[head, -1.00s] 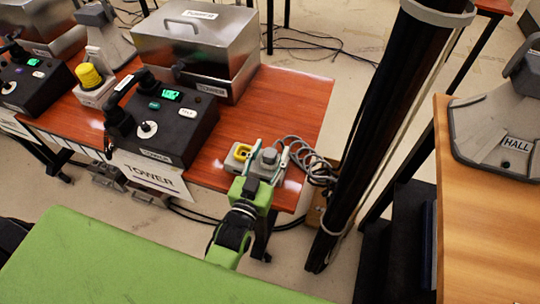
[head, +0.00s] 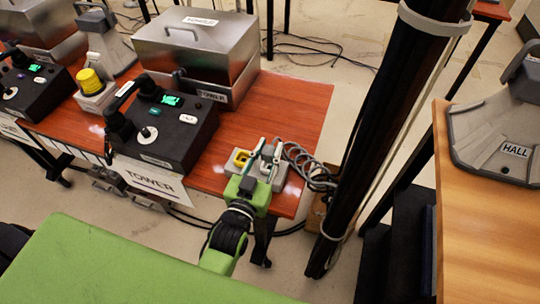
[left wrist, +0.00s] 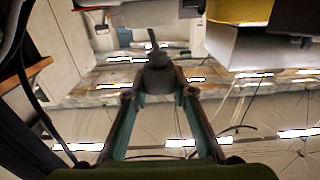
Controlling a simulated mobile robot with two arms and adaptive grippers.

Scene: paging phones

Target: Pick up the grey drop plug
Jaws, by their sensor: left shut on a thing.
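The grey drop plug (head: 268,154) is at the right front corner of the red-brown table, beside a pale block with a yellow socket (head: 241,158). My left gripper (head: 269,149) has its two fingers on either side of the plug and is shut on it. In the left wrist view the grey plug (left wrist: 159,76) sits between the fingertips, with a thin dark stem or cable at its end. Whether the plug is clear of the grey housing around it I cannot tell. My right gripper is not in view.
A black control box (head: 168,125) and a metal TOWER case (head: 197,55) stand left of the gripper. Coiled grey cable (head: 308,165) hangs at the table's right edge, near a thick black column (head: 385,125). A wooden table (head: 490,225) with a HALL phone stands right.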

